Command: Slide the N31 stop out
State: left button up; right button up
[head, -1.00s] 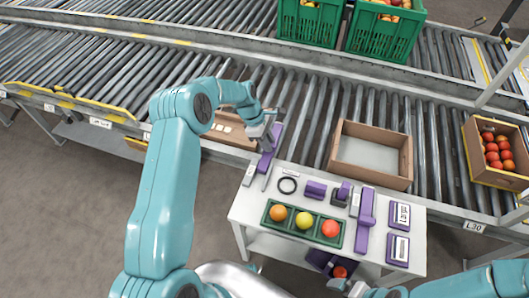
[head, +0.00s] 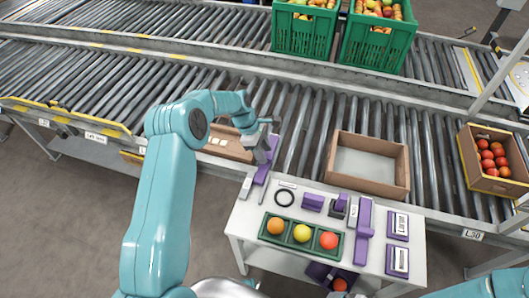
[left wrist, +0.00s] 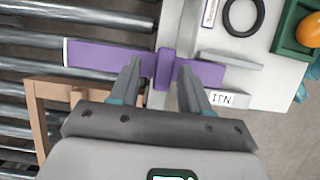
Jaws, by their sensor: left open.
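The N31 stop (left wrist: 100,56) is a purple bar with a raised purple grip across its middle. In the head view the stop (head: 264,172) is at the conveyor's near edge, by the table's back left corner, partly hidden by my gripper. The N31 label (left wrist: 221,99) is upside down beside it in the left wrist view. My left gripper (head: 265,147) is open over the stop. In the left wrist view its fingers (left wrist: 159,70) are on either side of the raised grip; I cannot tell whether they touch it. My right gripper is out of view.
An open cardboard box (head: 335,181) is on the rollers right of the stop, another box (head: 229,146) close on its left. The white table (head: 250,220) holds a black ring (head: 284,190), a green fruit tray (head: 263,231) and purple parts.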

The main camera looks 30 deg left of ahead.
pick_arm(q)
jog(key=v, duration=1.5)
jog(key=shift+p, duration=0.35)
